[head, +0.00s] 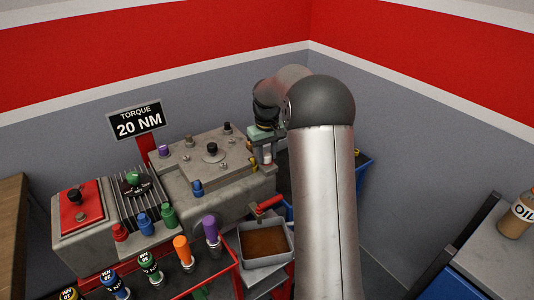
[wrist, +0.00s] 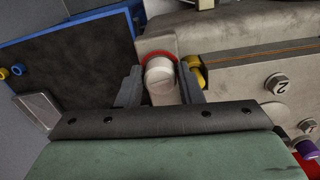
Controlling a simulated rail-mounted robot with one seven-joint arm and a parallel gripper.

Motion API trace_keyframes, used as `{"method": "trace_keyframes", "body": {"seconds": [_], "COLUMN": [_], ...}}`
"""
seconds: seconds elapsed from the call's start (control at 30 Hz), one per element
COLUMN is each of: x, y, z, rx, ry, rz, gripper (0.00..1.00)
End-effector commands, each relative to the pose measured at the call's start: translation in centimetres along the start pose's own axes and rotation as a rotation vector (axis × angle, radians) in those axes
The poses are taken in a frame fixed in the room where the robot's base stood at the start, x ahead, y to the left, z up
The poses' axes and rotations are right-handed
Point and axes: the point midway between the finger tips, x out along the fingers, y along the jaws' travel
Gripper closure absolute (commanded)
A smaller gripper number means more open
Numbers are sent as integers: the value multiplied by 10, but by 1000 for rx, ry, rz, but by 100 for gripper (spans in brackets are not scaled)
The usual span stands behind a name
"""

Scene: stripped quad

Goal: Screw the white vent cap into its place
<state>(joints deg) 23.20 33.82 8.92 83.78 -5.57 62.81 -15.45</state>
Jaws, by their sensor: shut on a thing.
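The white vent cap (wrist: 161,84) is between the two dark fingers of my gripper (wrist: 160,92) in the wrist view. My gripper is shut on it. A red ring (wrist: 149,56) shows around the cap's far end, against the side of the grey engine block (wrist: 230,38). I cannot tell whether the cap's thread is in a hole. In the head view my gripper (head: 263,148) is at the right end of the grey block (head: 225,175), and the white cap shows small there, partly covered by the gripper and arm.
A yellow plug (wrist: 195,72) sits close beside the right finger. A blue-edged dark tray (wrist: 75,55) lies to the left. In the head view, a drain pan (head: 265,243) and a red-handled valve (head: 267,205) are below, with several coloured tools (head: 182,250) at the front.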

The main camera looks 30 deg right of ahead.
Motion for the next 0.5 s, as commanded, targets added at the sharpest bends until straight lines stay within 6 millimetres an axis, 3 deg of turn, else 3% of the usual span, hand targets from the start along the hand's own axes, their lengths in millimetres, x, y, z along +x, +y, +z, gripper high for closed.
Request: {"method": "trace_keyframes", "body": {"seconds": [0.03,0.07,0.1,0.37,0.5], "x": [0,0,0,-1,-2], "y": [0,0,0,0,1], "z": [0,0,0,0,0], "rx": [-1,-1,-1,-12,-145], "ry": [0,0,0,0,-1], "rz": [-1,-1,-1,0,-2], "gripper": [92,59,52,52,52]}}
